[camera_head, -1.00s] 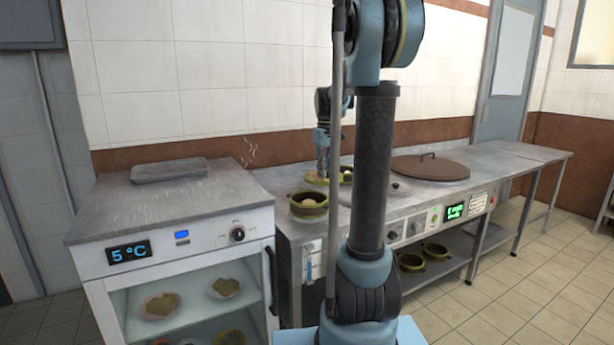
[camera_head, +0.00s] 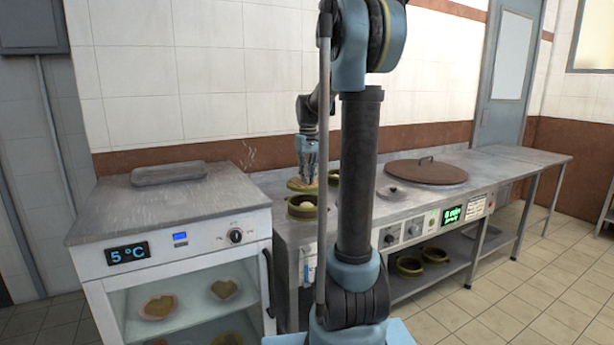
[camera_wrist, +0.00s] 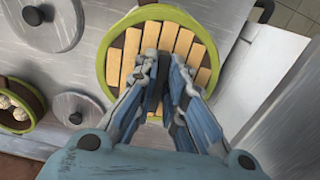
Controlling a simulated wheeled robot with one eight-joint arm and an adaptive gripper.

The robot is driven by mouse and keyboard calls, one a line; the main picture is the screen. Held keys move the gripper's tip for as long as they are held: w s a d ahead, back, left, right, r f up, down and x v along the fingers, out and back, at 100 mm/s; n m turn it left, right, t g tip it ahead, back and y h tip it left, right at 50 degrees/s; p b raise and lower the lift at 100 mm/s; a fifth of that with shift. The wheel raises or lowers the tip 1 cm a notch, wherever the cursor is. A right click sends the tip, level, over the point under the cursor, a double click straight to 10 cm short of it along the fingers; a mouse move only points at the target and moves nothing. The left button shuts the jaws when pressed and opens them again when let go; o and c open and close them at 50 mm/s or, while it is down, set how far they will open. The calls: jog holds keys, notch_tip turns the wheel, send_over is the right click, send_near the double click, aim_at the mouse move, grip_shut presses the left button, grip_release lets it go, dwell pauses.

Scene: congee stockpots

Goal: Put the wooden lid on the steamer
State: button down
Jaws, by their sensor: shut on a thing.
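In the head view my gripper (camera_head: 308,180) points down over the counter and is shut on the wooden lid (camera_head: 296,186). The lid is round, with pale slats and a green rim. In the wrist view it fills the top middle (camera_wrist: 132,45), and my fingers (camera_wrist: 163,75) meet near its centre, hiding what they grip. A green-rimmed steamer (camera_head: 303,208) with a pale bun stands open just in front of and below the lid in the head view. A second steamer is partly hidden behind my arm. The wrist view shows a steamer with buns (camera_wrist: 35,88) at the left edge.
A large brown lid (camera_head: 428,171) covers a pot to the right. The cold cabinet (camera_head: 180,235) with a metal tray (camera_head: 169,173) on top stands at left. Green steamers (camera_head: 409,266) sit on the lower shelf. The wrist view shows grey round lids (camera_wrist: 75,108).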

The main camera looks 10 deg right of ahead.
aim_at(308, 187)
jog(key=shift+f, duration=2.5)
jog(key=shift+f, duration=0.55)
jog(key=c, duration=1.9)
grip_release()
jog(key=shift+d, duration=0.1)
jog(key=shift+c, duration=0.2)
jog(key=shift+r, duration=5.55)
